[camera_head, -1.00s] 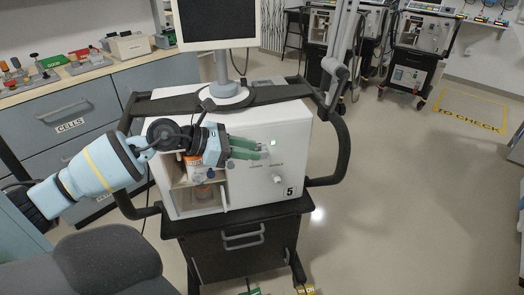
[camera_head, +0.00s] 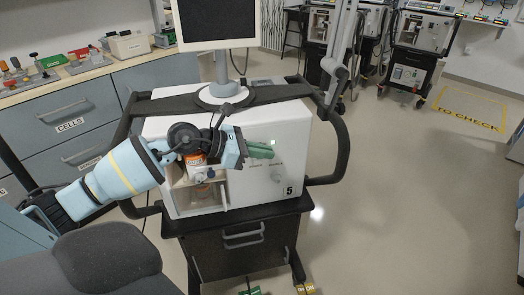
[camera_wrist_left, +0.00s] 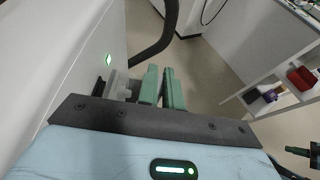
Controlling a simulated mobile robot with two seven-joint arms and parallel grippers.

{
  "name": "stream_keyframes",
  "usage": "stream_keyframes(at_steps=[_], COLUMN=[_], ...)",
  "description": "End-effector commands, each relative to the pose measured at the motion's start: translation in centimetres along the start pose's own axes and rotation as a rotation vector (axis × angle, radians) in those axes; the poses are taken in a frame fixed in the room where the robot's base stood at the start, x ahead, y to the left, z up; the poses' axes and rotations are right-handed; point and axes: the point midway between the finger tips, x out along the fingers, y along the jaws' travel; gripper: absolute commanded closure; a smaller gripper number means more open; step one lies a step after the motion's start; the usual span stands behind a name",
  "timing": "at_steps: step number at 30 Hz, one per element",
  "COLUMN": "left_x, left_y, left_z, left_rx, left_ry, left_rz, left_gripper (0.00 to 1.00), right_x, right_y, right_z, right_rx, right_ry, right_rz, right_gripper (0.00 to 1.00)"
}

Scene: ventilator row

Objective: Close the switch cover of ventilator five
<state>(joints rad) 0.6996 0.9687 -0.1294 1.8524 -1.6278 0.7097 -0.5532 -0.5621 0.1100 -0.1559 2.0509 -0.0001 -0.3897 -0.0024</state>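Ventilator five (camera_head: 297,140) is the white box on a dark cart, with a "5" label at its front's lower right. In the head view my left gripper (camera_head: 272,150) points right across its upper front. Its green fingers stand a narrow gap apart, with nothing seen between them. In the left wrist view my left gripper (camera_wrist_left: 161,72) is beside the white front panel. A grey part that looks like the switch cover (camera_wrist_left: 119,86) sticks out left of the fingers, near a black part on the panel; contact is unclear. In the head view I cannot make the cover out. My right gripper is not in view.
A green light (camera_wrist_left: 108,60) glows on the panel, and a knob (camera_head: 277,178) sits lower on the front. Black handrails (camera_head: 341,145) curve around the ventilator. An open compartment (camera_head: 202,190) is at its left.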

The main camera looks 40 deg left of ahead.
Motion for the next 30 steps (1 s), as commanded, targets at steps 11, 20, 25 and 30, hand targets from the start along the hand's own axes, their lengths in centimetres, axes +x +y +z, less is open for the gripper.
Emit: stream_keyframes(at_steps=[11, 20, 25, 30], left_x=[0.1, 0.5, 0.9, 1.4], left_y=[-0.1, -0.5, -0.7, -0.7], left_z=[-0.2, -1.3, -2.3, -3.3], left_rx=[0.024, 0.178, 0.319, 0.468], left_ry=[0.001, 0.001, 0.002, 0.000], left_rz=[0.010, 0.072, 0.130, 0.193], left_gripper=[1.00, 1.00, 1.00, 1.00], right_x=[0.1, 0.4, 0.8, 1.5], right_y=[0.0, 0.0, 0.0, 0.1], right_z=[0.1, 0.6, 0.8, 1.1], right_rx=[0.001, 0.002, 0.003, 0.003], right_ry=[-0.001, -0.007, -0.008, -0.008], right_rz=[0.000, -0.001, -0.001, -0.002], right_gripper=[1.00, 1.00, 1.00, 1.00])
